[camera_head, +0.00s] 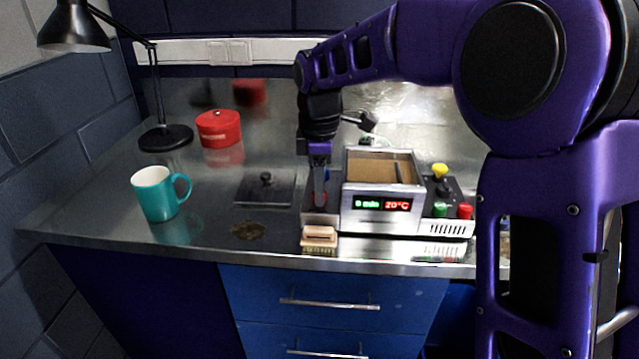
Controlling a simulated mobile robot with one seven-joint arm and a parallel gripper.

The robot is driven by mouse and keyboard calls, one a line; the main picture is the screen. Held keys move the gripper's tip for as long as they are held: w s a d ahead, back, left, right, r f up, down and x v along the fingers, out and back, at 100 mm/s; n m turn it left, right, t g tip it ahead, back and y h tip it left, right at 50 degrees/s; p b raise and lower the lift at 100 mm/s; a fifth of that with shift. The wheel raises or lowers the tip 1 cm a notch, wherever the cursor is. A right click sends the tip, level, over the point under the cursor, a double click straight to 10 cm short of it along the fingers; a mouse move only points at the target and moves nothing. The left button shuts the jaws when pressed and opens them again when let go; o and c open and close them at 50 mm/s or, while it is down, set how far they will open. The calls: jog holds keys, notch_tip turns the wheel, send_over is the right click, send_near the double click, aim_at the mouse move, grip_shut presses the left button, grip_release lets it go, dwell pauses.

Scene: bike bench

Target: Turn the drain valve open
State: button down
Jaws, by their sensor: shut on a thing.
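The bench-top cleaner (357,220) is a silver box with an open tan tank and a display reading 0 min and 20°C. My gripper (319,201) points down at the low section on the cleaner's left side. It is shut on a small part there, which I take to be the drain valve's handle. The fingers hide most of that part, with only a bit of red showing, so I cannot tell how far the valve is turned.
A yellow knob (439,170), a green button (440,209) and a red button (465,211) are on the cleaner's right. A wooden brush (319,236) lies just in front of my gripper. A teal mug (157,193), red tin (218,128) and lamp (165,137) stand left.

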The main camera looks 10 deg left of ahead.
aim_at(314, 194)
jog(key=m+p, duration=0.3)
jog(key=m, duration=0.3)
jog(key=shift+r, duration=0.1)
jog(key=m+p, duration=0.1)
jog(key=m, duration=0.2)
jog(key=shift+a+m+p, duration=0.1)
jog(key=shift+m+p, duration=0.2)
jog(key=shift+p, duration=0.05)
jog(key=shift+m+h+p, duration=0.3)
jog(key=shift+m+p, duration=0.2)
jog(key=shift+m, duration=1.1)
jog(key=c, duration=0.5)
grip_release()
jog(key=shift+c, duration=0.2)
notch_tip(314, 194, up, 17)
jog(key=p, duration=0.2)
jog(key=shift+s+a, duration=0.3)
jog(key=shift+a, duration=0.1)
